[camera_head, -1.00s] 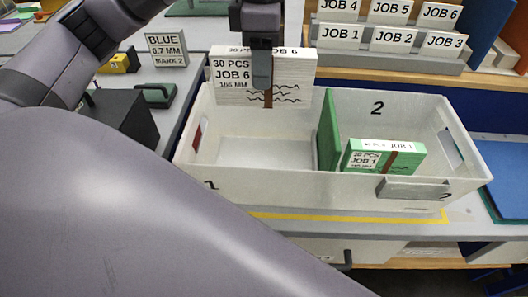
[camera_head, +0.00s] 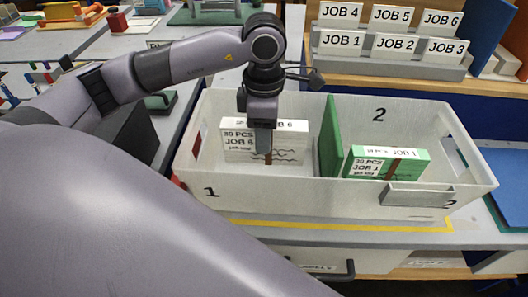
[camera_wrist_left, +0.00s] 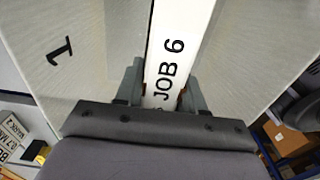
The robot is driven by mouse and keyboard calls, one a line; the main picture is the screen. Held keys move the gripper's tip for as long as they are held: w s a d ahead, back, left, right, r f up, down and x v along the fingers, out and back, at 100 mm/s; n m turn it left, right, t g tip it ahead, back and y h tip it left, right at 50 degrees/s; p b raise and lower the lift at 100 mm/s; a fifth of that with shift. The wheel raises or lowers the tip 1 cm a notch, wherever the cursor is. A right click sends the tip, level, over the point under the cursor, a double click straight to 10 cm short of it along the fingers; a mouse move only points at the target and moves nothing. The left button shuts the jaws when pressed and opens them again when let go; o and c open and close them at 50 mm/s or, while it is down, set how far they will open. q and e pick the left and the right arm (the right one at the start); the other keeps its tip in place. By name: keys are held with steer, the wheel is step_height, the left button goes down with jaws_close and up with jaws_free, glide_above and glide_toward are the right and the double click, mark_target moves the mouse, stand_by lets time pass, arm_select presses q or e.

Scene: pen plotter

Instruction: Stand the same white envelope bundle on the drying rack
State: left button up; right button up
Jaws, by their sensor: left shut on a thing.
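My left gripper (camera_head: 263,138) reaches down into the left compartment, marked 1, of a white two-part bin (camera_head: 330,200). It is shut on a white bundle (camera_head: 240,150) labelled "30 PCS JOB 6", with a brown band. The bundle is upright inside the compartment near its back wall; I cannot tell if it touches the floor. In the left wrist view the bundle's top edge (camera_wrist_left: 172,70) reads "JOB 6" between the fingers. I cannot make out for certain which thing is the drying rack. My right gripper is not in view.
A green bundle (camera_head: 400,165) labelled JOB 1 stands in compartment 2, right of the green divider (camera_head: 331,140). Behind the bin is a stepped holder (camera_head: 390,65) with JOB cards on a wooden shelf. Compartment 1 has free floor in front of the bundle.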

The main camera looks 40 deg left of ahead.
arm_select(q)
steer(key=shift+f, duration=2.9)
steer(key=shift+f+b, duration=0.3)
steer(key=shift+b, duration=0.05)
steer(key=o, duration=1.2)
steer(key=shift+r, duration=0.1)
steer(key=shift+c, duration=0.2)
